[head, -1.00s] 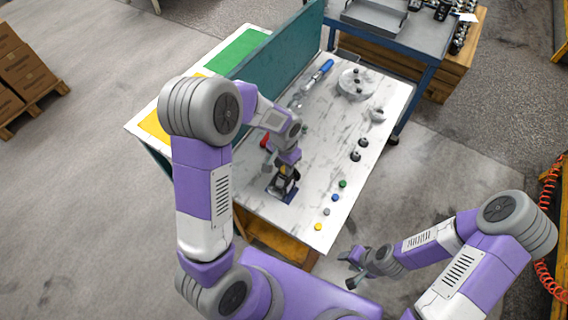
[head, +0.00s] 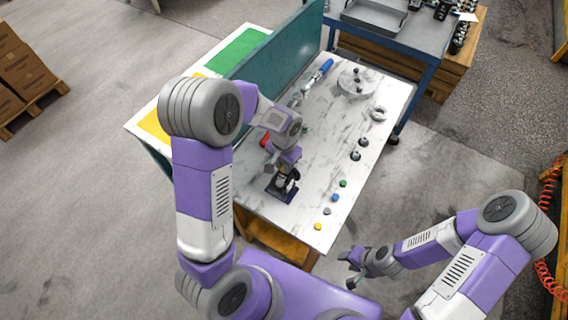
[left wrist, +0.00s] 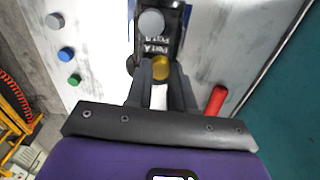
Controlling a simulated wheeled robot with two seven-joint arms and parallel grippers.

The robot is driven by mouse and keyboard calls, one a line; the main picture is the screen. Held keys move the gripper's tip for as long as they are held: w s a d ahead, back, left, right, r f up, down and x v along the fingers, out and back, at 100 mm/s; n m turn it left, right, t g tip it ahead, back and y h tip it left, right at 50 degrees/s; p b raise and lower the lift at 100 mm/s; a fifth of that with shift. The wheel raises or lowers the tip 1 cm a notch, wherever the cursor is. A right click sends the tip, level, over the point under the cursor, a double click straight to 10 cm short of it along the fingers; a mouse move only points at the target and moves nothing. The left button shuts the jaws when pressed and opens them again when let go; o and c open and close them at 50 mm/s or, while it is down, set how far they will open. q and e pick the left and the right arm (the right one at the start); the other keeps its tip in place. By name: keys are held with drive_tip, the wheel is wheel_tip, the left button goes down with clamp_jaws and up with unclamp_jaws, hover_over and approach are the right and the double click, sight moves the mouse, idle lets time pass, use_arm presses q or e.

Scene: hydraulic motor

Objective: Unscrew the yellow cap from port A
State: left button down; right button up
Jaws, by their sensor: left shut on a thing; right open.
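The hydraulic motor (head: 284,194) is a dark block on the white marbled table, low under my left arm. In the left wrist view its dark face (left wrist: 158,42) carries the labels "Port A" and "Port B". A yellow cap (left wrist: 160,66) sits at port A, between the fingertips of my left gripper (left wrist: 161,76), which is shut on it. A grey cap (left wrist: 151,22) is at port B. My left gripper (head: 287,173) partly hides the motor in the head view. My right gripper (head: 350,268) is open and empty, off the table's near right side.
Loose yellow (head: 318,226), grey (head: 327,211), blue (head: 335,197) and green (head: 343,183) caps lie in a row right of the motor. A red object (left wrist: 216,99) lies beside my left gripper. A teal panel (head: 270,45) bounds the table's left side.

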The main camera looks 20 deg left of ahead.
use_arm(q)
drive_tip(key=n, duration=0.4)
drive_tip(key=shift+n, duration=0.3)
drive_tip(key=n, duration=0.4)
drive_tip(key=shift+r+n, duration=0.1)
drive_tip(key=shift+n, duration=0.3)
drive_tip(key=c, duration=1.2)
unclamp_jaws()
drive_tip(key=shift+p, duration=0.3)
drive_tip(key=m, duration=1)
